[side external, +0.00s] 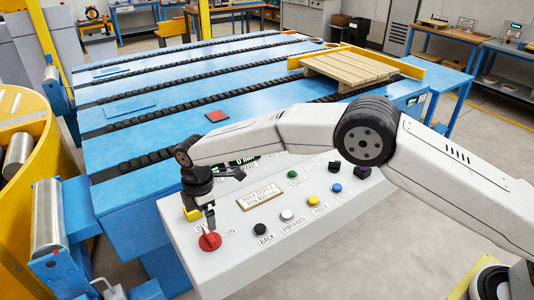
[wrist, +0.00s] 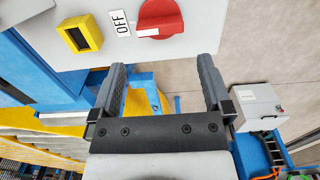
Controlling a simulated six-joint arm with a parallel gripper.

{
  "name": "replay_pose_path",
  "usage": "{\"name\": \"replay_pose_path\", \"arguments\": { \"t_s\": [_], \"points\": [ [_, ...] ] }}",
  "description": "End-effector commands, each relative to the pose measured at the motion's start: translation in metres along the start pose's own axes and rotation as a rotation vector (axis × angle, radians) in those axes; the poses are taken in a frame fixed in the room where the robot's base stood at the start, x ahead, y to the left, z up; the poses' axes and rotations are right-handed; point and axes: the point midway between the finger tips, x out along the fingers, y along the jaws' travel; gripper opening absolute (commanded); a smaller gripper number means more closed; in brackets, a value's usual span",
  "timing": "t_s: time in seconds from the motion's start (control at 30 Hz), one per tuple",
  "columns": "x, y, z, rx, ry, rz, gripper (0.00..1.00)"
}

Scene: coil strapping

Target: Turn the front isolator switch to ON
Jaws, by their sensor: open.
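The red isolator switch (side external: 209,241) is a round knob at the near left corner of the sloped grey control panel, between OFF and ON labels. In the wrist view the red knob (wrist: 160,18) is at the top edge, partly cut off, with its raised bar pointing roughly toward the OFF label (wrist: 120,22). The ON label is out of that view. My gripper (wrist: 162,66) is open and empty, with its two dark fingers apart and the knob beyond their tips. In the side view my gripper (side external: 211,214) hangs just above the knob; contact cannot be told.
The grey control panel (side external: 240,275) carries a black (side external: 260,229), a white (side external: 287,215) and a yellow button (side external: 313,200), plus others. A yellow-framed part (wrist: 80,35) sits beside OFF. The blue conveyor table (side external: 180,110) and a wooden pallet (side external: 350,68) lie behind.

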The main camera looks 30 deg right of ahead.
Motion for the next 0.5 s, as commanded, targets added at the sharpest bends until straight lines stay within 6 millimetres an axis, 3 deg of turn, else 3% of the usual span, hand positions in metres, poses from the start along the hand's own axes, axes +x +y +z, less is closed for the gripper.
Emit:
{"name": "replay_pose_path", "arguments": {
  "t_s": [0.27,0.5],
  "points": [
    [0.004,0.000,0.000,-0.001,-0.001,-0.001,1.00],
    [0.023,-0.001,0.000,0.000,-0.001,-0.003,1.00]
  ]
}}
